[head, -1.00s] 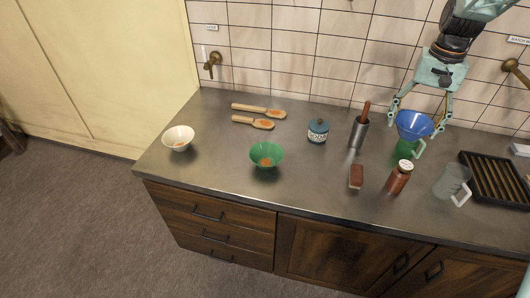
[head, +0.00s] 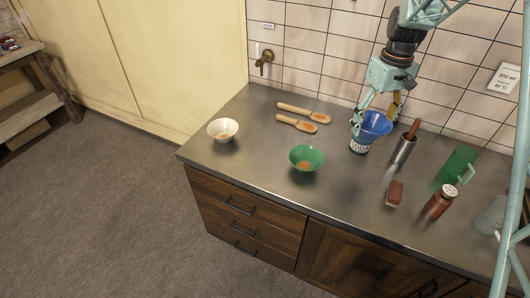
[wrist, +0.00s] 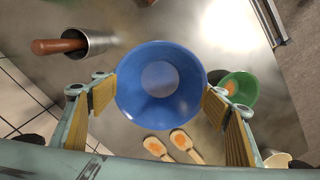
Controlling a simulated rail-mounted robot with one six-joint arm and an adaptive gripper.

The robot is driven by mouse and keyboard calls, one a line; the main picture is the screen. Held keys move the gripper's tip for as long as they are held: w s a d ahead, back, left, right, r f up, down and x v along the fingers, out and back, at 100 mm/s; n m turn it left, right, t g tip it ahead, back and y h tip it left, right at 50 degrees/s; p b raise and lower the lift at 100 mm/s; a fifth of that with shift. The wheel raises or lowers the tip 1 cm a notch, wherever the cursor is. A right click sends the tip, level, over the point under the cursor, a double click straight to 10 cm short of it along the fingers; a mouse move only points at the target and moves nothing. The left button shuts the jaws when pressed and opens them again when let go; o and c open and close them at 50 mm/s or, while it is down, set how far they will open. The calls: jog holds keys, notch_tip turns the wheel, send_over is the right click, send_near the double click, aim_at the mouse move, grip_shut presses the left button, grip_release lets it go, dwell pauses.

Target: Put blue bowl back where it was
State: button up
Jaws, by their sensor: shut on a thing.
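The blue bowl (head: 377,124) is in my gripper (head: 376,108), held upright above the counter. The bowl looks empty. The green bowl (head: 306,158), with orange contents, stands on the counter to the left, and the white bowl (head: 223,130) stands farther left.
Two wooden spoons (head: 300,116) lie near the wall. The counter (head: 258,125) is bare between the white bowl and the spoons.

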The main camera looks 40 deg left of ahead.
jog(key=s+a+f+n, duration=0.1)
jog(key=s+a+n, duration=0.3)
jog(key=a, duration=0.7)
jog(key=s+a+f+n+p, duration=0.1)
jog(key=s+a+f+n, duration=0.1)
jog(key=s+a+n, duration=0.3)
jog(key=s+a+f+n+p, duration=0.1)
jog(key=s+a+n, duration=0.3)
jog(key=s+a, duration=0.5)
jog(key=a, duration=0.7)
jog(key=shift+a+f+n, duration=0.25)
jog(key=shift+a+n, duration=0.15)
jog(key=shift+s+f, duration=0.1)
jog(key=shift+f, duration=0.1)
jog(key=shift+f, duration=2.95)
jog(key=shift+f, duration=0.1)
jog(key=shift+f, duration=1.8)
jog(key=shift+f+b, duration=0.1)
jog(key=shift+b, duration=0.2)
jog(key=o, duration=0.6)
jog(key=shift+c, duration=0.2)
jog(key=o, duration=0.4)
